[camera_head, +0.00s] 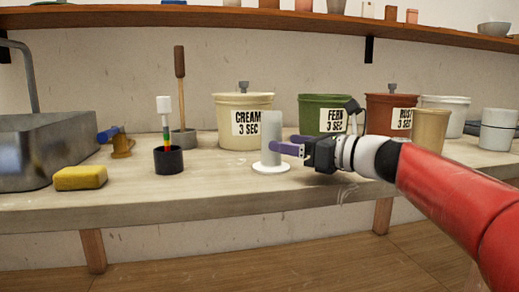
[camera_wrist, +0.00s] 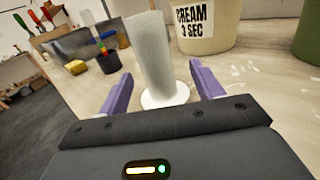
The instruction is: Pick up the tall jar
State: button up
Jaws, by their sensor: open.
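The tall jar (camera_head: 271,135) is a pale grey-white cylinder standing upright on a round white base (camera_head: 271,168) on the bench. It also shows in the wrist view (camera_wrist: 153,58), tilted by the camera angle. My gripper (camera_head: 290,148) reaches in from the right at about the jar's mid-height. In the wrist view my gripper (camera_wrist: 160,92) has its purple fingers apart, one on each side of the jar's lower part. Gaps show between the fingers and the jar. The far finger is partly hidden in the head view.
A cream bucket (camera_head: 237,122) stands behind the jar; green (camera_head: 315,112) and rust (camera_head: 380,106) buckets stand farther right. A tan cup (camera_head: 430,130) is near my arm. A black cup (camera_head: 168,160) and yellow sponge (camera_head: 81,178) are left. The bench front (camera_head: 225,195) is clear.

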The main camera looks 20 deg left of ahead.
aim_at(266, 138)
jog(key=x, duration=0.6)
jog(key=shift+s+a+r+p, duration=0.1)
jog(key=shift+a+p, duration=0.2)
jog(key=shift+a, duration=0.1)
jog(key=c, duration=1.1)
jog(key=shift+c, duration=0.8)
jog(key=shift+r, duration=0.1)
